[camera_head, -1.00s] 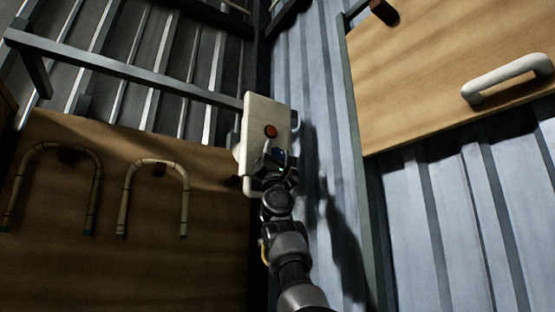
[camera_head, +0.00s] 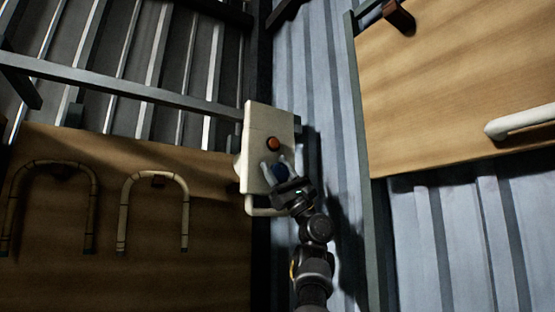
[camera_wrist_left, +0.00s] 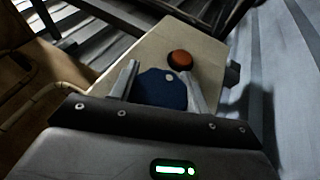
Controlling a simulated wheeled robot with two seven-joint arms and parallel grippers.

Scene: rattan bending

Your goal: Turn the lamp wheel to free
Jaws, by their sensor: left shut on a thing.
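A cream box (camera_head: 256,125) is mounted in the corner, with a round orange lamp (camera_head: 273,143) on its face. Below the lamp is a blue wheel (camera_head: 281,173), partly hidden by my gripper. My left gripper (camera_head: 275,167) is at the lower part of the box, shut on the blue wheel with a finger on each side. In the left wrist view the blue wheel (camera_wrist_left: 160,90) shows a pale dot near its upper edge, and the orange lamp (camera_wrist_left: 180,60) is just beyond it. My right gripper is not in view.
Two bent rattan hoops (camera_head: 122,205) hang on a wooden board at left. A metal rail (camera_head: 130,92) runs to the box. A wooden panel with a white handle (camera_head: 520,122) is at right. A pale handle-like bar (camera_head: 262,211) sits under the box.

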